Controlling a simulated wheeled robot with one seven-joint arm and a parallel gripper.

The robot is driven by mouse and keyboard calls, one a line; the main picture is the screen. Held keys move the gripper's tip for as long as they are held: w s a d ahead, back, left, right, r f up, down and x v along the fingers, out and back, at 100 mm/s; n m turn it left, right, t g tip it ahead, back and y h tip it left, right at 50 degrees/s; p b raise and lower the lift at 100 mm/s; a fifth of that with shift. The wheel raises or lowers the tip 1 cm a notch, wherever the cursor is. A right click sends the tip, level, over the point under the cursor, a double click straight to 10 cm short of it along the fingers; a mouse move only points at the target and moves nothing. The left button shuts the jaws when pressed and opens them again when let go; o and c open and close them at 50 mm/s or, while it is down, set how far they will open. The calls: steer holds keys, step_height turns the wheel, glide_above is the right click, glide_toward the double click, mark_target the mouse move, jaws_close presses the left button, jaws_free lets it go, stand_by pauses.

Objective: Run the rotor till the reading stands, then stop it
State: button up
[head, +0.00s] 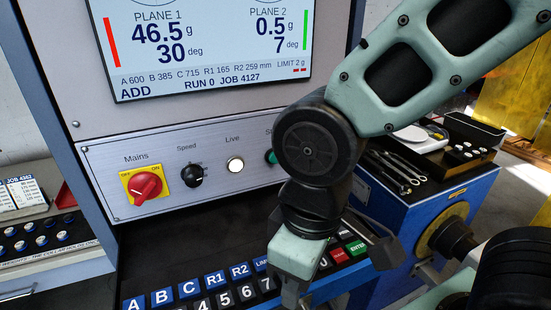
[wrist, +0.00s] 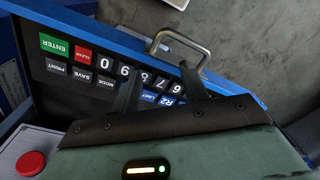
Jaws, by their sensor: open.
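The display (head: 210,45) in the head view shows plane 1 at 46.5 g, 30 deg, with a red bar, and plane 2 at 0.5 g, 7 deg, with a green bar. It also reads ADD and RUN 0. Below it are the red mains switch (head: 145,186), the black speed knob (head: 192,175), the pale live lamp (head: 235,164) and a green button (head: 270,156) partly hidden by my arm. My gripper is open and empty above the keypad; its fingers show in the wrist view (wrist: 159,70). A red round button (wrist: 30,163) is at lower left there. No rotor is clearly identifiable.
The keypad (wrist: 85,68) has a metal handle (wrist: 178,42) at its edge. A blue cabinet (head: 405,225) bears spanners and small weights at right. A dark hub (head: 450,238) stands near it. A labelled rack (head: 40,240) is at left.

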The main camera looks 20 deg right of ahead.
jaws_close()
stand_by(1.7)
